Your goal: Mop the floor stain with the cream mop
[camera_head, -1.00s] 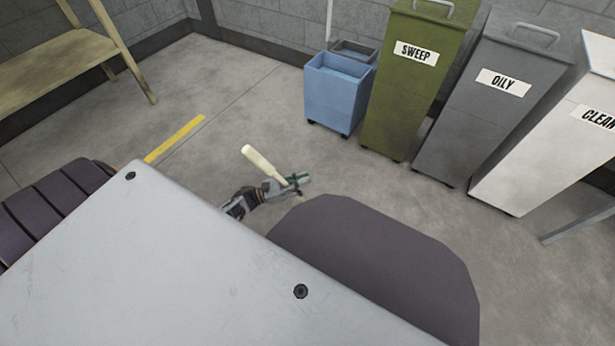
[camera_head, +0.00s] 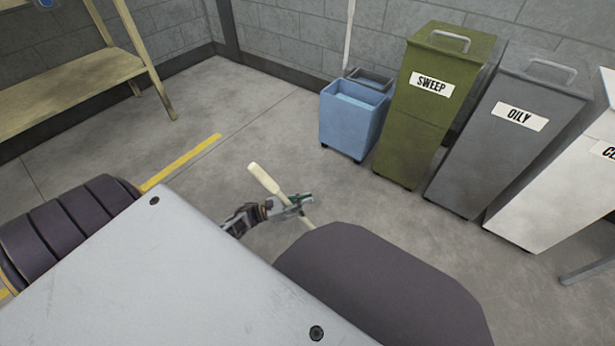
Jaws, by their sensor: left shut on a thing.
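My left gripper (camera_head: 299,204) is shut on the handle of the cream mop (camera_head: 264,178). The handle's rounded upper end sticks out up and left of the fingers, and a short piece shows below them. The mop's lower part is hidden behind my own dark body part, so I cannot tell whether its head touches the floor. No floor stain can be made out clearly on the grey floor. My right gripper is not in view.
A blue mop bucket (camera_head: 353,125) stands by the back wall. Beside it are a green SWEEP bin (camera_head: 412,130), a grey OILY bin (camera_head: 480,150) and a white bin (camera_head: 545,200). A wooden bench (camera_head: 75,88) is at upper left. Open floor lies between.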

